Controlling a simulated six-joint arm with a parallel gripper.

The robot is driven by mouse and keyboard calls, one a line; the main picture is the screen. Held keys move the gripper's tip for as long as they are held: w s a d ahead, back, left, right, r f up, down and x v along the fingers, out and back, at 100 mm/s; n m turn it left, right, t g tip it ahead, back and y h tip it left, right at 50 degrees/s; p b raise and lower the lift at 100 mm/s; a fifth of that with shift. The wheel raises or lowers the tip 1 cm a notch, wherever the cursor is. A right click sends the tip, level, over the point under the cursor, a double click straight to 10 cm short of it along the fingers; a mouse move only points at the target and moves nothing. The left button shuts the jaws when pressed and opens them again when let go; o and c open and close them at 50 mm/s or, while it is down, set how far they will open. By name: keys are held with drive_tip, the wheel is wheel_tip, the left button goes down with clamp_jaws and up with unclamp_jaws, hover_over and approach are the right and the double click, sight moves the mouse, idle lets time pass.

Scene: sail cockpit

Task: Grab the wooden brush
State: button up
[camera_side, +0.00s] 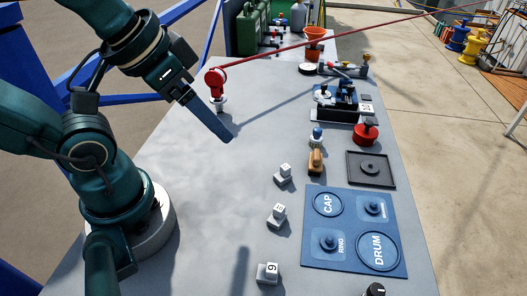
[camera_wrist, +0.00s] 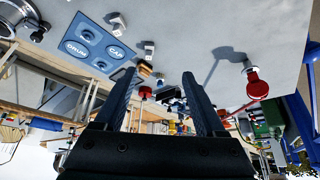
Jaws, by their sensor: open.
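The wooden brush (camera_side: 315,162) appears to be the small brown block on the grey table, just below a small blue-and-white item (camera_side: 317,136). In the wrist view a small tan piece (camera_wrist: 145,69), likely the same brush, shows near the tip of the left finger. My gripper (camera_side: 227,137) is in the air above the table, to the left of the brush and well apart from it. In the wrist view my gripper (camera_wrist: 160,76) has its two fingers spread with nothing held between them.
A blue mat (camera_side: 312,255) marked CAP, RING and DRUM lies below the brush. A black tray (camera_side: 371,169) and a red round item (camera_side: 365,132) stand to its right. Several numbered blocks (camera_side: 277,215) line the left. A red post (camera_side: 215,84) with a rope stands behind my gripper.

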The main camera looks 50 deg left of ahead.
wheel_tip(320, 180, up, 3)
drive_tip(key=m+t+y, duration=0.4)
drive_tip(key=m+y, duration=0.5)
drive_tip(key=m, duration=1.8)
hover_over(316, 167)
drive_tip(key=s+d, duration=0.3)
drive_tip(key=shift+y, duration=0.3)
wheel_tip(316, 167, down, 18)
drive_tip(key=shift+w+a+f, duration=0.1)
drive_tip(key=shift+a, duration=0.05)
drive_tip(key=shift+f, duration=0.25)
drive_tip(key=shift+w+a+f, duration=0.15)
drive_tip(key=shift+f, duration=0.05)
drive_tip(key=shift+x, duration=2.25)
